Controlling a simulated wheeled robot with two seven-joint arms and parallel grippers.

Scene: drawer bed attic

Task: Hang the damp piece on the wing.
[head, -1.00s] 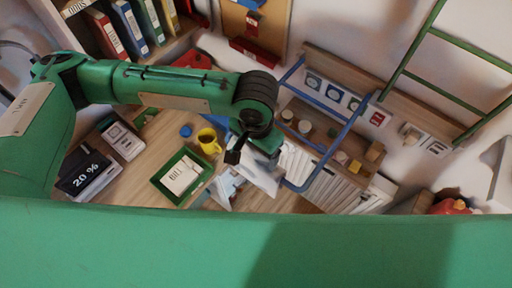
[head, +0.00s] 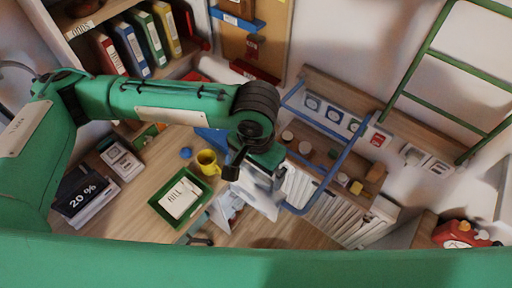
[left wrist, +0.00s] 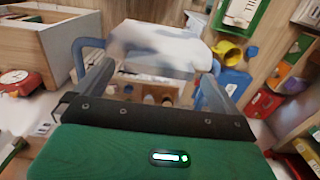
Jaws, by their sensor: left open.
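A pale whitish cloth (head: 262,197) hangs just below my left gripper (head: 266,165), at the outer end of the blue tube frame (head: 325,158). In the left wrist view the cloth (left wrist: 160,48) is blurred and lies beyond the fingertips. The blue bar (left wrist: 90,46) shows at both sides of it, so the cloth appears to lie across the bar. My left gripper's two fingers (left wrist: 155,80) are wide apart with a gap between them. The contact between cloth and bar is partly hidden by the gripper in the head view. My right gripper is not in view.
A desk (head: 140,185) holds a yellow mug (head: 207,162), a green tray (head: 160,202) and a 20 % sign (head: 82,200). A white slatted radiator (head: 320,210) stands below a small shelf. A green ladder (head: 425,50) and a red clock (head: 460,236) are at right.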

